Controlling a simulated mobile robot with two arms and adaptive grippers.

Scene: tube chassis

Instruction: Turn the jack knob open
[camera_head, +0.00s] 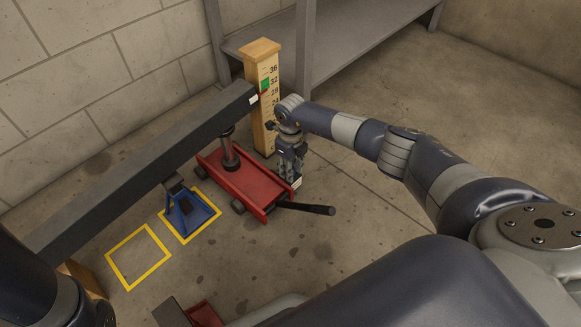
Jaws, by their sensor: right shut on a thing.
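A red floor jack (245,187) stands on the concrete floor with its dark post (229,150) raised under a dark tube (150,155). Its black handle (308,208) sticks out to the right from its near end. My right gripper (291,178) points down at the right end of the jack, just above the handle's base. It is shut on the jack knob, which the fingers hide, so I cannot tell how far the knob is turned. My left gripper is not in view.
A blue jack stand (189,211) sits in a yellow floor square under the tube. A second yellow square (138,257) is empty. A wooden post with a number scale and green mark (262,85) stands behind my right gripper. A grey shelf (345,35) stands behind.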

